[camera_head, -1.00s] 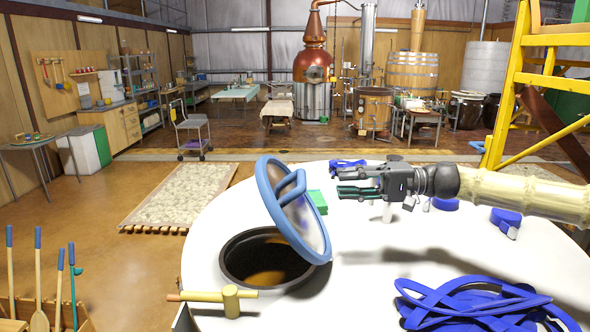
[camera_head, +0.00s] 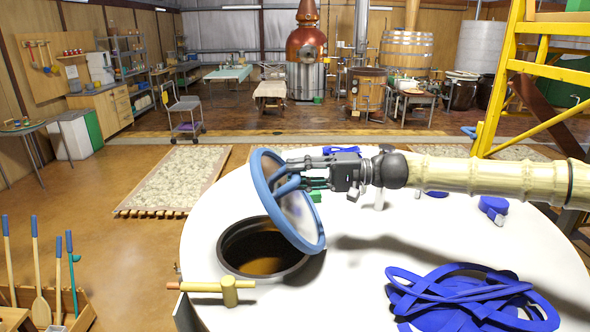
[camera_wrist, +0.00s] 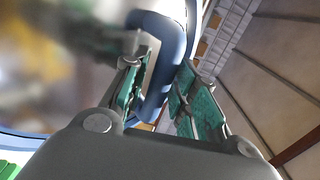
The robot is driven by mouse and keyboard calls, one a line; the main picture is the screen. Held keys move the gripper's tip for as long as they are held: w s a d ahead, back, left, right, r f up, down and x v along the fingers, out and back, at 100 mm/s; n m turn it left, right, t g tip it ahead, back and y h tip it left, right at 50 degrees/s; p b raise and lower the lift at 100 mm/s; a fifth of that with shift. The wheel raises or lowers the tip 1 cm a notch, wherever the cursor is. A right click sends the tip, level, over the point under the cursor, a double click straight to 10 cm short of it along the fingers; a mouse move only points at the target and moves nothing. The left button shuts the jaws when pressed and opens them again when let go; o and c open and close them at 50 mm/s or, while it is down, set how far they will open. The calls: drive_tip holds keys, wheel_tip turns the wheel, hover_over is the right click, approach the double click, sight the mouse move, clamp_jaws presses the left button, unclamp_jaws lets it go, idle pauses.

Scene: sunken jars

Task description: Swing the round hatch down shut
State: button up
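The round hatch (camera_head: 312,236) has a blue rim and a clear-looking pane. It stands open, tilted up at the right side of the dark round opening (camera_head: 228,262) in the white tank top. A bent blue handle (camera_head: 284,188) sits on its face; it also shows in the wrist view (camera_wrist: 168,62). My gripper (camera_head: 298,174) reaches in from the right at the handle. In the wrist view, its green-padded fingers (camera_wrist: 163,98) are apart, one on each side of the handle bar. I cannot tell whether either pad touches it.
A yellow ladder frame (camera_head: 497,95) rises at right.

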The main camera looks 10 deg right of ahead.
drive_tip(key=shift+a, duration=0.35)
clamp_jaws()
